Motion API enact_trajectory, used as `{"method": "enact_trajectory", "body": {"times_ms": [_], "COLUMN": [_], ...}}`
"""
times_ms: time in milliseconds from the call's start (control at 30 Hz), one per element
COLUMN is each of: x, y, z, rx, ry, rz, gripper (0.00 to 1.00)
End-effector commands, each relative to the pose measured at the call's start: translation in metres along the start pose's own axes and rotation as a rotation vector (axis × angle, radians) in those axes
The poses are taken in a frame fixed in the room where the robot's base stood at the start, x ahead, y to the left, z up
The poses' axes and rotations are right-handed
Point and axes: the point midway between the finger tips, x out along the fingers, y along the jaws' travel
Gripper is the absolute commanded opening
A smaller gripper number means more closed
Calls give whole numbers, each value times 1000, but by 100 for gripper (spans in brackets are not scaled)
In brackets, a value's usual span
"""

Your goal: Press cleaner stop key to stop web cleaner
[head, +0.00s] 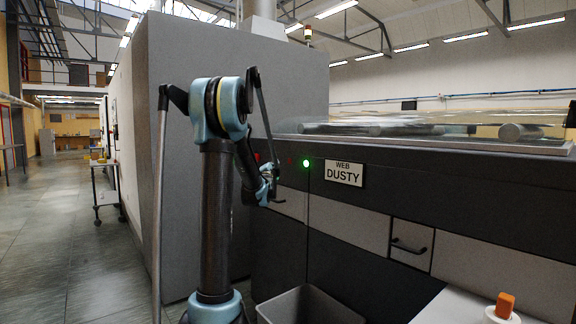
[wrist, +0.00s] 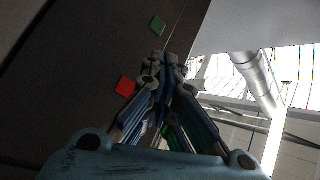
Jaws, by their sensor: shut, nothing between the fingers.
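A red square key (wrist: 125,87) is on the dark machine face in the wrist view, left of my gripper's fingers. A green square key (wrist: 157,26) is further up, beyond the fingertips. No lettering shows on either key, so I cannot tell from a label which is the cleaner stop key. My gripper (wrist: 164,62) is shut and empty, its tips between and to the right of the keys; contact with the face cannot be told. In the head view my gripper (head: 271,172) is small, in front of the dark panel. A sign (head: 343,174) reads "WEB DUSTY", beside a lit green lamp (head: 306,163).
The dark machine front (head: 460,195) runs right, with a drawer handle (head: 409,246) low on it. A tall grey cabinet (head: 240,75) stands behind my arm. A grey bin (head: 308,306) and a white surface with an orange-topped item (head: 505,305) are in front. Open floor lies left.

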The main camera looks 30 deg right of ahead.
Motion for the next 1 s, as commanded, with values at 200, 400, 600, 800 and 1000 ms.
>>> {"method": "enact_trajectory", "body": {"times_ms": [200,400,600,800,1000], "x": [18,28,32,32,32], "y": [13,20,23,23,23], "z": [-14,-21,-23,-23,-23], "rx": [-1,-1,0,0,0], "ry": [2,1,0,0,0], "rz": [0,0,0,0,0], "gripper": [0,0,0,0,0]}}
